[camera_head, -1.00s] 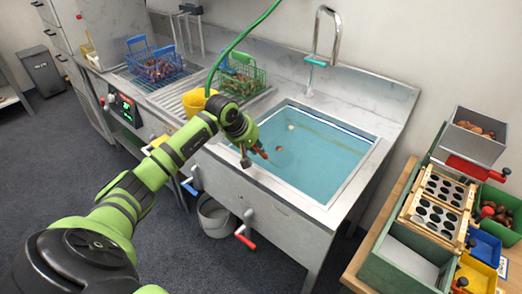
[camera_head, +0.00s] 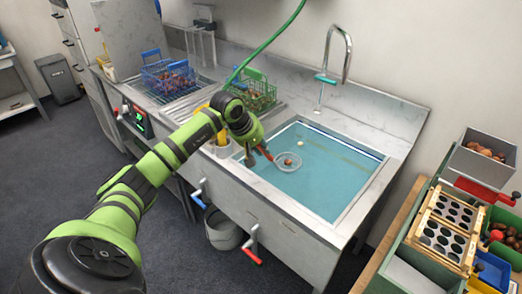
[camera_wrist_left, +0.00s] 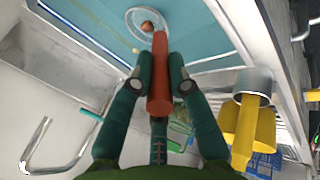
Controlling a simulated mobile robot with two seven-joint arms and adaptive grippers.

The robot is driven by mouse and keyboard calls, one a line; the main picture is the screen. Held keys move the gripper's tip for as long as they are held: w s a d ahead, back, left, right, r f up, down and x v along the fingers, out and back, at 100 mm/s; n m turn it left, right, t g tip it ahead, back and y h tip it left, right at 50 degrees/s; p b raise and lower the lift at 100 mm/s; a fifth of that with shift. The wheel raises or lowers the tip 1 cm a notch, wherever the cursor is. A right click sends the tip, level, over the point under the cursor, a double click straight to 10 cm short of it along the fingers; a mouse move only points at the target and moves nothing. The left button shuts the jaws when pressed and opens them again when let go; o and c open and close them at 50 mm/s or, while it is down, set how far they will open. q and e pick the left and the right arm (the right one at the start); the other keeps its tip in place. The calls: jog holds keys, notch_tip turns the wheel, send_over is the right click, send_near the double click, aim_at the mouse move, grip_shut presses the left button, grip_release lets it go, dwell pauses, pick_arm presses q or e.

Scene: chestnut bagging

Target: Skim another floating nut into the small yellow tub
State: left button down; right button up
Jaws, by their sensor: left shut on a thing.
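My left gripper (camera_head: 258,148) is shut on the red-handled skimmer (camera_head: 288,161), over the near left edge of the water basin (camera_head: 330,170). In the left wrist view the red handle (camera_wrist_left: 159,90) lies between the fingers. The skimmer's round head is at the water, and a brown nut (camera_wrist_left: 147,26) shows within its ring; I cannot tell whether the nut is lifted. A small pale nut (camera_head: 301,143) floats apart, beyond the ring. The yellow tub (camera_head: 222,137) stands left of the basin, mostly hidden behind my arm. My right gripper is out of view.
A blue basket (camera_head: 168,78) and a green basket (camera_head: 256,95) with nuts stand on the drainer behind. A tap (camera_head: 345,55) rises behind the basin. A wooden tray with round holes (camera_head: 447,228) stands at right. Crank handles (camera_head: 250,245) jut from the sink's front.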

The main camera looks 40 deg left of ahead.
pick_arm(q)
jog(key=shift+r+p, duration=1.85)
jog(key=shift+r, duration=1.95)
